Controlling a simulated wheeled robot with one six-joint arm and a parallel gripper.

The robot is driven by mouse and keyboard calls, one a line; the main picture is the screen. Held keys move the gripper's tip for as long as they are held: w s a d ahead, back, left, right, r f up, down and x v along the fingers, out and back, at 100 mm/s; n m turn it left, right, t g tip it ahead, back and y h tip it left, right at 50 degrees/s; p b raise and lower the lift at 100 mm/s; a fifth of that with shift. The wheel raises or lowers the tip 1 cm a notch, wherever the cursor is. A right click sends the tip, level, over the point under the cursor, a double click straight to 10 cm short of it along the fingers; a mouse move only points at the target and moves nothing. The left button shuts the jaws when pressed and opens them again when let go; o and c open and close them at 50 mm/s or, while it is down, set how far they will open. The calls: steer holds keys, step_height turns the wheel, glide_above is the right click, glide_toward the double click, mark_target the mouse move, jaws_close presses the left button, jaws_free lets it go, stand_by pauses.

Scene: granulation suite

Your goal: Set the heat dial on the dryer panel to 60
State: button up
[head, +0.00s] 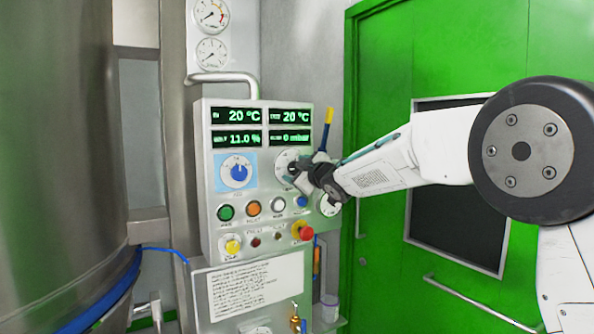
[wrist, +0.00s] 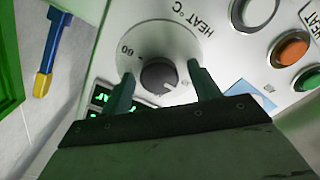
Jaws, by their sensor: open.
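The dryer panel (head: 202,180) is a light grey box with green displays, dials and buttons. The heat dial (wrist: 158,75) is a dark round knob on a pale disc labelled "HEAT °C", with "60" printed to its left in the wrist view. In the head view my gripper (head: 298,172) is at the panel's right side and partly covers the heat dial's pale disc (head: 284,158). In the wrist view my gripper (wrist: 160,82) is open, with one finger on each side of the knob. I cannot tell whether the fingers touch it. The exact setting is hard to read.
A blue dial (head: 239,173) sits left of the heat dial. Green (head: 226,212), orange (head: 253,208) and white (head: 278,205) buttons lie below, with a red knob (head: 304,231) at lower right. A blue-and-yellow tool (wrist: 48,60) hangs beside the panel. A green door (head: 385,50) stands behind my arm.

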steer(key=c, duration=1)
steer(key=shift+o, duration=0.2)
